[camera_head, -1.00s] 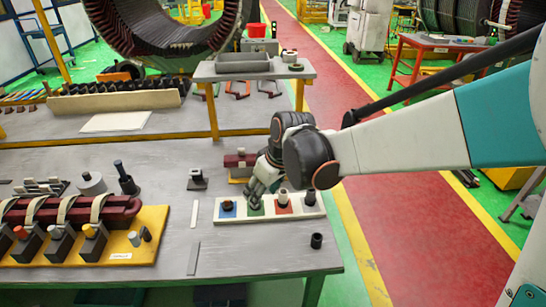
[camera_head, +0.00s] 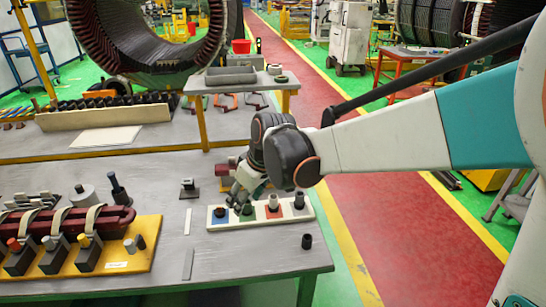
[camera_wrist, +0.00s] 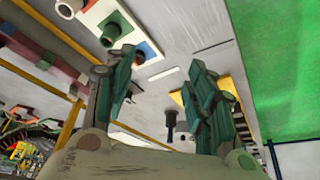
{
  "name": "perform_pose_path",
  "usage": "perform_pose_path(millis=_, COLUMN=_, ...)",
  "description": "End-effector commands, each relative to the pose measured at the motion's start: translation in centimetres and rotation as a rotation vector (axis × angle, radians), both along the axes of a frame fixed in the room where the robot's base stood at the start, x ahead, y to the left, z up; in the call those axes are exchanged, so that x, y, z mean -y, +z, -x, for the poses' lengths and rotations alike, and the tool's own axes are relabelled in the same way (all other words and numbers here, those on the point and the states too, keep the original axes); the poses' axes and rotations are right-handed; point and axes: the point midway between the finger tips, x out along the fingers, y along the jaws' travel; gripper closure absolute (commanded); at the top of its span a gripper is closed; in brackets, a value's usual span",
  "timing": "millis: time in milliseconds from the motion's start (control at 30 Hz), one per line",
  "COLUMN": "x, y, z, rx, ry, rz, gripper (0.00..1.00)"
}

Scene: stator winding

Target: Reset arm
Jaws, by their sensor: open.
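My gripper (camera_head: 240,193) is open, just behind and above a white strip tray (camera_head: 224,224) on the workbench. The tray bears a blue square (camera_head: 219,213), a green square (camera_head: 246,210) and a red square (camera_head: 273,210), each with a small part on it, and a grey cylinder (camera_head: 299,200) at the right end. In the wrist view, the two green fingers of my gripper (camera_wrist: 165,98) are spread apart with nothing between them.
A yellow fixture board (camera_head: 118,266) with a dark red bar and several clamps lies at the left. A black cylinder (camera_head: 307,241) stands near the front right edge. A small block on a base (camera_head: 188,189) stands left of my gripper. A raised shelf (camera_head: 245,86) stands behind.

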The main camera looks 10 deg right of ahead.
Motion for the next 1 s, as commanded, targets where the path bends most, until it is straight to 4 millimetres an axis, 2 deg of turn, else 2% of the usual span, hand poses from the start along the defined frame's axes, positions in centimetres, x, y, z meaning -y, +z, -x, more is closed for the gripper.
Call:
perform_pose_path(millis=167, x=1.7, y=1.3, z=1.8, rx=0.014, ry=-0.058, rz=-0.001, gripper=0.5)
perform_pose_path(millis=400, x=6.5, y=4.2, z=6.7, rx=0.059, ry=-0.241, rz=-0.012, gripper=0.5)
perform_pose_path(millis=533, x=9.0, y=5.1, z=9.6, rx=0.086, ry=-0.342, rz=-0.022, gripper=0.5)
perform_pose_path(millis=733, x=12.3, y=5.4, z=14.1, rx=0.133, ry=-0.491, rz=-0.04, gripper=0.5)
perform_pose_path(millis=1000, x=15.6, y=4.5, z=19.2, rx=0.193, ry=-0.663, rz=-0.069, gripper=0.5)
